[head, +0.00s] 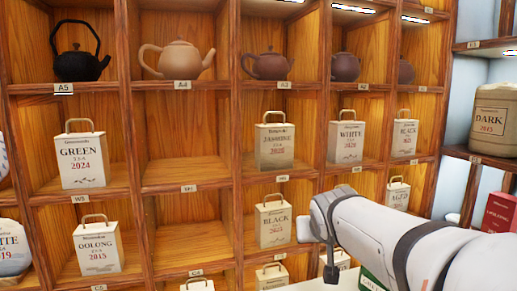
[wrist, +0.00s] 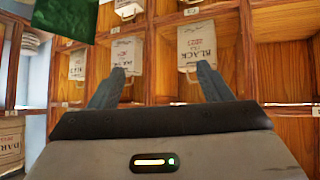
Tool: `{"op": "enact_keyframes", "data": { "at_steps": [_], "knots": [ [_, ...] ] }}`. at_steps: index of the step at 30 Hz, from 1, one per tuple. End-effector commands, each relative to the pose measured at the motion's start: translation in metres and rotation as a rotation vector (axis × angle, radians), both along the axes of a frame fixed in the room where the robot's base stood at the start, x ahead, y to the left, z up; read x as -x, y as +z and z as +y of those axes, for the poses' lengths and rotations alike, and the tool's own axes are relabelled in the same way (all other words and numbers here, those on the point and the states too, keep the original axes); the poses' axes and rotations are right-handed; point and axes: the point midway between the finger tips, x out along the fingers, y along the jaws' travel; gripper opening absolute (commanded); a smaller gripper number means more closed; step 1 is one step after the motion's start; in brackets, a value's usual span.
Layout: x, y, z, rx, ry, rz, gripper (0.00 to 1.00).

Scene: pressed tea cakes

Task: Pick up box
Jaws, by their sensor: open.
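Several pale tea boxes with top handles stand in the shelf cubbies. In the head view they include a green tea box (head: 82,162), an oolong box (head: 98,248), a jasmine box (head: 275,146), a white tea box (head: 345,142) and a lower black tea box (head: 274,224). The pictures do not show which box the task means. In the wrist view my gripper (wrist: 158,84) is open and empty, its grey fingers apart and pointing toward the shelf. A box marked BLACK (wrist: 199,42) appears beyond the right finger, and another box (wrist: 124,56) is beyond the left finger.
Teapots, including a tan one (head: 178,60), fill the upper row. An empty cubby (head: 185,160) lies right of the green tea box. A green object (wrist: 65,18) shows at the wrist view's upper left.

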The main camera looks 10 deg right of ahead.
Motion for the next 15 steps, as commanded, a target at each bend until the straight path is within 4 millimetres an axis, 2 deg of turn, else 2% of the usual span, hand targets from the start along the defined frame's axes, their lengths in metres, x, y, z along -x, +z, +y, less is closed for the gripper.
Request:
{"op": "enact_keyframes", "data": {
  "at_steps": [1,3,6,10,12,15],
  "knots": [
    [-0.045,0.028,-0.006,0.009,-0.004,-0.114,0.76],
    [-0.098,0.071,-0.010,0.013,0.010,-0.281,0.82],
    [-0.163,0.125,-0.007,0.003,0.066,-0.495,0.88],
    [-0.222,0.173,0.006,-0.031,0.188,-0.689,0.88],
    [-0.242,0.191,0.014,-0.047,0.247,-0.764,0.88],
    [-0.260,0.206,0.022,-0.066,0.317,-0.830,0.88]
  ]
}}
